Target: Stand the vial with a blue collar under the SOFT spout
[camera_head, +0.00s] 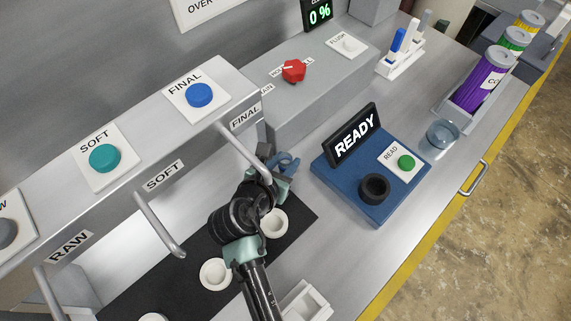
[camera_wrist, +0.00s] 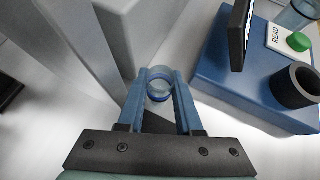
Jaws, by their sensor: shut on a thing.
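My gripper (camera_head: 284,164) is beside the FINAL spout (camera_head: 245,150) in the head view. In the wrist view my gripper (camera_wrist: 159,78) is shut on a clear round vial with a blue collar (camera_wrist: 158,96). I look down into its rim. The head view does not show the vial clearly. The SOFT spout (camera_head: 158,225) is to the left of my gripper, under the SOFT label and teal button (camera_head: 104,158). A white ring seat (camera_head: 215,274) is on the dark mat near the SOFT spout, and is empty.
Another white ring seat (camera_head: 275,223) lies below the FINAL spout, partly behind my arm. The RAW spout (camera_head: 49,294) is at far left. A blue READY station (camera_head: 345,197) with a black ring holder (camera_head: 374,186) stands to the right. A clear cup (camera_head: 443,133) is beyond it.

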